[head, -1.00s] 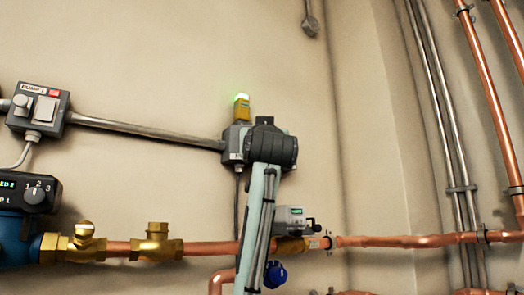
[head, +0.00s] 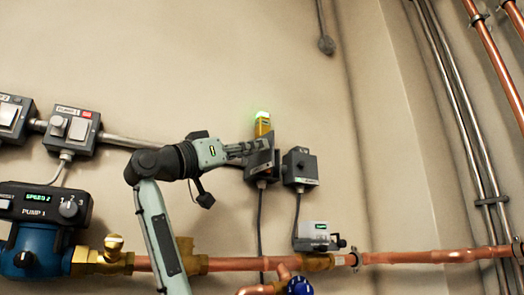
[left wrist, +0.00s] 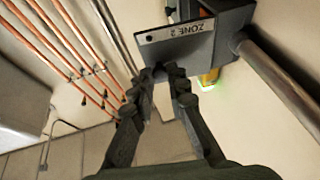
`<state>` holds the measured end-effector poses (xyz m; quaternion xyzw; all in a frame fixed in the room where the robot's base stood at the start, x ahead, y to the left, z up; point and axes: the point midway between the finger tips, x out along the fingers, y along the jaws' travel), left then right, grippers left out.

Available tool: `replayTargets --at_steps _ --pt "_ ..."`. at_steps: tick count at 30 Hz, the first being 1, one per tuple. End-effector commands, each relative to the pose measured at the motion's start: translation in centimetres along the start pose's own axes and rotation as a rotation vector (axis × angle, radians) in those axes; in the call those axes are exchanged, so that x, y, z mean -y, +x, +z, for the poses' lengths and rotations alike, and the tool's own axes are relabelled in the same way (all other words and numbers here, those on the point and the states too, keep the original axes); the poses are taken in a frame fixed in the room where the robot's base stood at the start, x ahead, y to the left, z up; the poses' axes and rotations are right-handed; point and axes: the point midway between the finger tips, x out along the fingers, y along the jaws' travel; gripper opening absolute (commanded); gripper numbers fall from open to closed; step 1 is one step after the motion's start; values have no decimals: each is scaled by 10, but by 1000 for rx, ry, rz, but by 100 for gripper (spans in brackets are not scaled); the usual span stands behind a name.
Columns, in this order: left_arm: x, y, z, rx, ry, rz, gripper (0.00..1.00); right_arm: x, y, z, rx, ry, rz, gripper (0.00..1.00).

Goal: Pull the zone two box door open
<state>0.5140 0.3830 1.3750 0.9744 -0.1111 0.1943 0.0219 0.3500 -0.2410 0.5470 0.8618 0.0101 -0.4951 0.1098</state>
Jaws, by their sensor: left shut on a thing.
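The zone two box (head: 264,172) is a small dark grey wall box under a yellow lamp (head: 262,125) that glows green. In the left wrist view its door (left wrist: 178,50) bears a white ZONE 2 label, seen upside down. The door appears to stand out at an angle from the box body (left wrist: 233,17). My left gripper (head: 256,148) reaches in from the left in the head view and is shut at the door. Its fingertips (left wrist: 167,72) meet at the door's edge in the left wrist view. The exact grip spot is partly hidden by the fingers. My right gripper is not in view.
A second grey box (head: 300,167) hangs just right of the zone two box. A conduit (head: 125,141) runs in from the pump 1 switch box (head: 72,130) at the left. Copper pipe (head: 415,257) and a small grey valve actuator (head: 314,236) lie below.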

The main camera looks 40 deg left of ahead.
Motion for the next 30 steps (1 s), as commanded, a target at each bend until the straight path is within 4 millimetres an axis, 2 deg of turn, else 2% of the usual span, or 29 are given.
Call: replayTargets --at_steps 12,27,28,30 --pt "9 -10 -5 0 -68 156 0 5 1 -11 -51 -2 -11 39" --pt "10 -11 -5 0 -74 175 0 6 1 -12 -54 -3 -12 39" --pt "10 -11 -5 0 -74 174 16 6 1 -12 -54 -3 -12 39" --pt "10 -11 -5 0 -74 174 25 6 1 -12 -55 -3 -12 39"
